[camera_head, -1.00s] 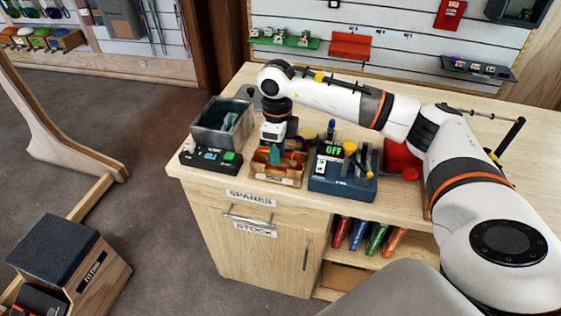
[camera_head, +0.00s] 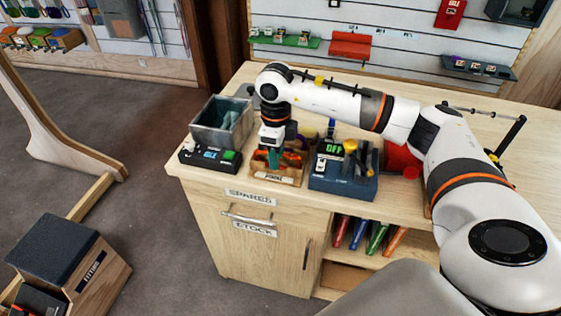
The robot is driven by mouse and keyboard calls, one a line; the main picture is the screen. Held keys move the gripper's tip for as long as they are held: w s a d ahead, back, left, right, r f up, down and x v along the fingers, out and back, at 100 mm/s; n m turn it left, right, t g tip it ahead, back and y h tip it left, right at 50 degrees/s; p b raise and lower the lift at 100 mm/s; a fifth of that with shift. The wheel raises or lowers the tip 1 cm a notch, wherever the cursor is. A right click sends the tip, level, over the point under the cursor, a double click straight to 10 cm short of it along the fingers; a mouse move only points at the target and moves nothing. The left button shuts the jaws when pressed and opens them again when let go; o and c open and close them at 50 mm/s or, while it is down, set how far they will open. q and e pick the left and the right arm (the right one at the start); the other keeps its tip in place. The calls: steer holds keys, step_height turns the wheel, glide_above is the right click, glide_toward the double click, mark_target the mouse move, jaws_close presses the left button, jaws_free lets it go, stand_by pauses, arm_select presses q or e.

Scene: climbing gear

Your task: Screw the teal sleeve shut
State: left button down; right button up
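My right gripper (camera_head: 274,156) points down over a small wooden tray (camera_head: 274,177) on the counter. Something teal, likely the teal sleeve (camera_head: 273,159), shows right at its fingertips. Orange-red pieces (camera_head: 292,159) lie in the tray beside it. The fingers are small and partly hidden by the gripper body, so I cannot tell whether they are closed on the teal piece, or how far the sleeve is turned. My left gripper is not in view.
A grey bin (camera_head: 222,124) stands left of the tray, behind a dark device with a green button (camera_head: 229,156). A blue tool box (camera_head: 343,184) with a lit display stands close on the right. A red cylinder (camera_head: 401,160) is further right. The counter's front edge is near.

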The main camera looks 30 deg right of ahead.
steer(key=shift+f+b, duration=0.7)
steer(key=shift+f, duration=0.4)
steer(key=shift+w+d+b, duration=0.35)
steer(key=shift+w+d, duration=0.4)
steer(key=shift+d, duration=0.1)
steer(key=shift+r, duration=0.2)
steer(key=shift+s+a+r+p, duration=0.15)
steer(key=shift+a+r+p, duration=0.05)
steer(key=shift+r+p, duration=0.4)
steer(key=shift+s+a+r+p, duration=0.15)
steer(key=shift+r+p, duration=0.3)
steer(key=shift+r, duration=0.25)
